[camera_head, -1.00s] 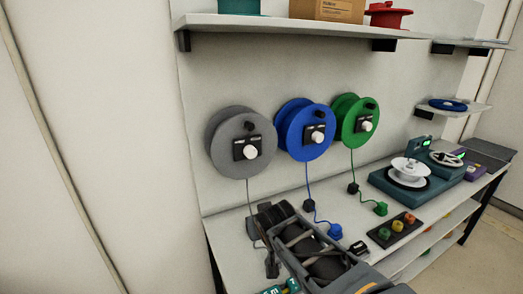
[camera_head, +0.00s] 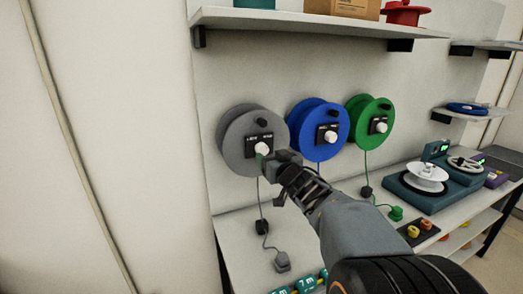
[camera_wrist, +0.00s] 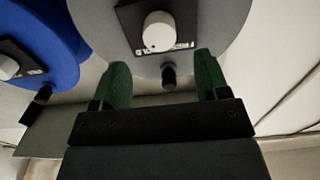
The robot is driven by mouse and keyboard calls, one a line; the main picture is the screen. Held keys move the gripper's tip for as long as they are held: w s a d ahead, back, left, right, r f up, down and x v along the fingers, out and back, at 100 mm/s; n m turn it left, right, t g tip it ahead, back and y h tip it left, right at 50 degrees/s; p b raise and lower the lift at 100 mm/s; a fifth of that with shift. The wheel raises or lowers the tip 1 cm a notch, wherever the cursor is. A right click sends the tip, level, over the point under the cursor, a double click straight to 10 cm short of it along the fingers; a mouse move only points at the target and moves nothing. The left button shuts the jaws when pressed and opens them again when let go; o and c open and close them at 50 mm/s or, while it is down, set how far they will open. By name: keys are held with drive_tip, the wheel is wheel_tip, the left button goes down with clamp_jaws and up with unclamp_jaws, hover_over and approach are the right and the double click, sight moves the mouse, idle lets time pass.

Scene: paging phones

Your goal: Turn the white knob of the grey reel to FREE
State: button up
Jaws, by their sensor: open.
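The grey reel (camera_head: 236,148) hangs on the wall panel at the left of three reels. Its white knob (camera_head: 262,149) sits on a black plate with small lettering too small to read.
The blue reel (camera_head: 304,137) and green reel (camera_head: 361,112) hang to the right. A shelf (camera_head: 290,22) runs above. Below is a bench with a grey plug (camera_head: 282,262), teal devices (camera_head: 408,192) and coloured buttons (camera_head: 426,224). Bare wall lies to the left.

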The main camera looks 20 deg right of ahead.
sight(264, 150)
drive_tip(key=w, duration=0.7)
drive_tip(key=shift+w, duration=0.3)
drive_tip(key=c, duration=0.9)
